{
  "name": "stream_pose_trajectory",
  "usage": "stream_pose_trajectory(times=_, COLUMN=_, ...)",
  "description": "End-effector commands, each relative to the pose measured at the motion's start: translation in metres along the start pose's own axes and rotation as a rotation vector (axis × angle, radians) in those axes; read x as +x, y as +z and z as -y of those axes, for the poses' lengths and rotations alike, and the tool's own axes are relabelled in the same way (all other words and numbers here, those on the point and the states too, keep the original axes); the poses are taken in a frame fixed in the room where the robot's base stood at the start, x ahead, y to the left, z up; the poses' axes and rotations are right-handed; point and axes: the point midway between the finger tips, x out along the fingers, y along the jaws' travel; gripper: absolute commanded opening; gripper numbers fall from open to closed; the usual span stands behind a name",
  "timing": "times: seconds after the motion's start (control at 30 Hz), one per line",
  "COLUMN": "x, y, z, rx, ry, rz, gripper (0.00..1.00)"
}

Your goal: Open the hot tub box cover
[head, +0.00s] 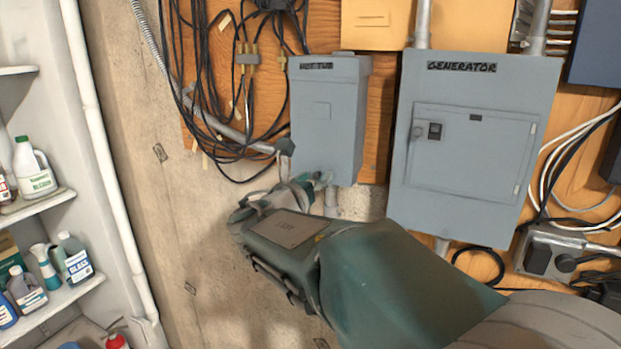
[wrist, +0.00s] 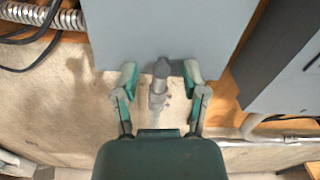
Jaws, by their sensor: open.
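The grey box labelled HOT TUB (head: 325,125) hangs on the wooden board in the head view, and its front cover looks shut. In the wrist view the box (wrist: 165,28) fills the top middle. My gripper (head: 303,185) is at the lower end of the box, reaching up from below. In the wrist view my gripper (wrist: 160,72) has its two fingers spread apart, with nothing held. The fingertips are near the box's lower edge; whether they touch it I cannot tell. A grey conduit (wrist: 157,95) below the box shows between the fingers.
The GENERATOR panel (head: 470,145) hangs to the right of the box, with a narrow gap. Black cables (head: 205,80) and a metal flexible conduit (head: 165,60) run on the left. Shelves with bottles (head: 35,170) stand at far left. Bare wall lies below the box.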

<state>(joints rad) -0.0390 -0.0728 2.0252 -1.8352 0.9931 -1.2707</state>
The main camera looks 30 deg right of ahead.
Motion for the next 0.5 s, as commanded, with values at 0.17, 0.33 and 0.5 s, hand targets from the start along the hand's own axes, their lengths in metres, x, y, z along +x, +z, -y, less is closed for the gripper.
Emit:
stream_pose_trajectory(times=0.17, x=0.0039, y=0.0000, z=0.0003, rx=0.000, ry=-0.001, rz=0.000, gripper=0.57)
stream_pose_trajectory(times=0.33, x=0.0035, y=0.0001, z=0.0002, rx=0.001, ry=0.000, rz=0.000, gripper=0.43)
stream_pose_trajectory(times=0.5, x=0.0033, y=0.0001, z=0.0001, rx=0.001, ry=0.000, rz=0.000, gripper=0.00)
